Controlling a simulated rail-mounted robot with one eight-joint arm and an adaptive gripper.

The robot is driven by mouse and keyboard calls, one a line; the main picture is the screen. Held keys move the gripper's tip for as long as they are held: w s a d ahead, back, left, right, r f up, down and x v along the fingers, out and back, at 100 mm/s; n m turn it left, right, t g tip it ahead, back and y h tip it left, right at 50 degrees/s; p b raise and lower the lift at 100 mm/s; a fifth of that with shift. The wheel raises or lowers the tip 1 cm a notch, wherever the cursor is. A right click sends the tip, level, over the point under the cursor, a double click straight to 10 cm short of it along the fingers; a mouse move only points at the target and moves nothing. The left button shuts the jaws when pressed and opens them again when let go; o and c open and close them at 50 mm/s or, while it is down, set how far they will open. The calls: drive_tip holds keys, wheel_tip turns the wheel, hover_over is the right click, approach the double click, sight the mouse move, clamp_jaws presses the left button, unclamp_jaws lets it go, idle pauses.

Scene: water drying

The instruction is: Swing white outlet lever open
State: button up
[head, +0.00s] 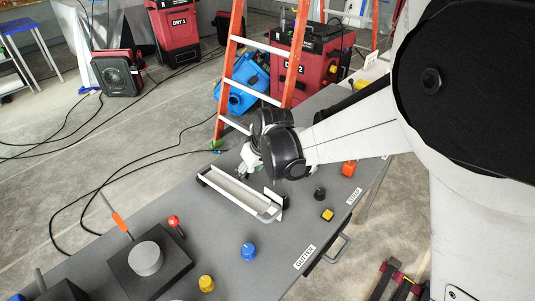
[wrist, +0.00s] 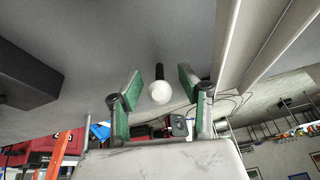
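A white ball knob (wrist: 160,92) on a short black stem, apparently the white outlet lever, shows in the wrist view. It sits in the picture between the two green-padded fingers of my gripper (wrist: 159,73), which are spread apart. I see clear gaps on both sides of the knob, and I cannot tell how deep it lies between the fingers. In the head view my gripper (head: 248,166) is low over the table, at the far side of the white gutter channel (head: 232,192). The lever is hidden there behind my arm.
The grey table (head: 215,242) carries red (head: 173,221), blue (head: 249,251) and yellow (head: 206,283) knobs, an orange-handled lever (head: 120,222) and a dark block with a grey cylinder (head: 146,258). An orange ladder (head: 233,60) and red machines stand behind. In the wrist view the channel (wrist: 270,45) runs close at right.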

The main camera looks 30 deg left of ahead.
clamp_jaws()
drive_tip(key=shift+d+f+y+b, duration=0.25)
drive_tip(key=shift+y+b, duration=0.25)
drive_tip(key=shift+b, duration=0.3)
drive_tip(key=shift+r, duration=0.15)
drive_tip(key=shift+o, duration=0.6)
unclamp_jaws()
drive_tip(key=shift+r, duration=0.15)
